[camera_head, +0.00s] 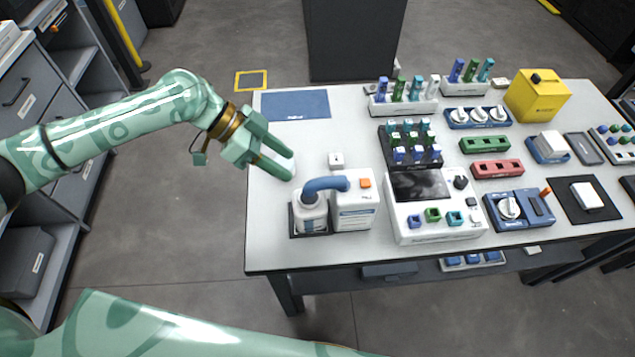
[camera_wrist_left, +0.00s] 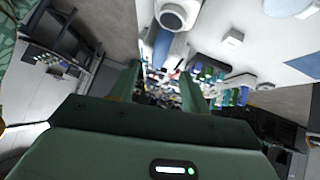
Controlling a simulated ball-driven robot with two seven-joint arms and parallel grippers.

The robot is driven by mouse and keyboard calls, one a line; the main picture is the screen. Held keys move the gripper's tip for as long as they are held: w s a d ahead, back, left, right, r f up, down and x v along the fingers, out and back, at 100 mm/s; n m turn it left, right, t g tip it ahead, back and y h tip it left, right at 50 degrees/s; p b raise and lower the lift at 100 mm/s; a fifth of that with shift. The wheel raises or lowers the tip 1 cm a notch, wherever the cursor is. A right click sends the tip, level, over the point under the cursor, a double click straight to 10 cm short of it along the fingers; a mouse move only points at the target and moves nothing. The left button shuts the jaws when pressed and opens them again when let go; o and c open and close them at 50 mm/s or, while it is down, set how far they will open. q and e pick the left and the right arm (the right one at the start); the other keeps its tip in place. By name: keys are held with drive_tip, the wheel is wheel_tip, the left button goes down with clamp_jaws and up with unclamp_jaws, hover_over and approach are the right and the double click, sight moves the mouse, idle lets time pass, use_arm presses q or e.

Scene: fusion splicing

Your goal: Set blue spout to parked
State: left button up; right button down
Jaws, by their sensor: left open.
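The blue spout (camera_head: 325,184) is a curved tube on top of a white bottle (camera_head: 311,213) at the table's near left corner. It points right, its tip over the white box (camera_head: 355,208) beside the bottle. My left gripper (camera_head: 290,164) is open, above the table's left edge, behind and left of the spout and apart from it. In the left wrist view the fingers (camera_wrist_left: 157,85) also stand apart with no held object visible. A blue shape (camera_wrist_left: 162,45) beside a white round part shows there; I cannot tell whether it is the spout. My right gripper is out of view.
A small white block (camera_head: 336,160) lies behind the bottle. A blue mat (camera_head: 296,105) lies at the back left. The white splicer unit (camera_head: 430,220), racks of coloured parts and a yellow box (camera_head: 538,95) fill the right. The table between mat and bottle is mostly clear.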

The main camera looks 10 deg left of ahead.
sight(312, 181)
use_arm(q)
drive_tip(key=b+x, duration=0.1)
drive_tip(key=x, duration=0.9)
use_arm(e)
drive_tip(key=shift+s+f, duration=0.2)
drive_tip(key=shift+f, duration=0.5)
